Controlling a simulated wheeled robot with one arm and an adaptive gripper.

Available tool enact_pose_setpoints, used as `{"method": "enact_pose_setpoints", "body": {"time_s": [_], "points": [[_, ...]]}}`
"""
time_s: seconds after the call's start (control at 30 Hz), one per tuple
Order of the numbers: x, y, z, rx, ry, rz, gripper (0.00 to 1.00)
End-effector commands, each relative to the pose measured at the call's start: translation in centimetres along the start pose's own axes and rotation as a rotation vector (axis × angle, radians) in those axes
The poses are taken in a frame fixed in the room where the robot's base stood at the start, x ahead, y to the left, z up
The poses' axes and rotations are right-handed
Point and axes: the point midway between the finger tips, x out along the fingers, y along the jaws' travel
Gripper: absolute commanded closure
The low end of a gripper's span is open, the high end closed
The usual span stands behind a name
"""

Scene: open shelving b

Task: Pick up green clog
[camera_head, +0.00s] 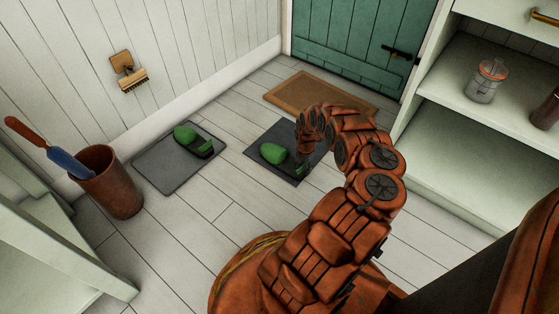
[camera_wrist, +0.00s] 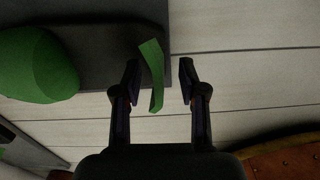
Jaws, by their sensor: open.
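Two green clogs show in the head view, each with a rounded green toe, a dark footbed and a green heel strap. One green clog (camera_head: 273,152) is on the right dark mat (camera_head: 258,140), and the other (camera_head: 185,134) is on the left dark mat (camera_head: 165,179). My gripper (camera_wrist: 160,77) is at the heel of the right clog. In the wrist view its toe (camera_wrist: 38,68) lies to the left and its heel strap (camera_wrist: 153,75) stands between my two open fingers, closer to the left one. My arm hides part of the right mat.
A brush (camera_head: 128,72) hangs on the wall. A brown doormat (camera_head: 310,92) lies before the green door (camera_head: 360,42). Shelving (camera_head: 465,130) with a jar (camera_head: 487,80) stands at the right. Plank floor between the mats is clear.

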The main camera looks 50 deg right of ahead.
Motion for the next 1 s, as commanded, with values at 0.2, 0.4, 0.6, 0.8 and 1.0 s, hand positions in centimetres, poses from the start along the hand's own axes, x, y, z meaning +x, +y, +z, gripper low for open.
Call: {"method": "enact_pose_setpoints", "body": {"time_s": [0.2, 0.4, 0.6, 0.8, 1.0], "points": [[1.73, 0.04, -0.06, 0.000, 0.001, 0.001, 0.58], [1.58, 0.02, -0.03, 0.001, 0.001, 0.000, 0.61], [1.58, 0.01, -0.03, 0.001, 0.001, 0.000, 0.82], [1.58, 0.01, -0.04, 0.001, 0.001, 0.000, 1.00], [1.58, 0.01, -0.04, 0.001, 0.001, 0.000, 1.00]]}}
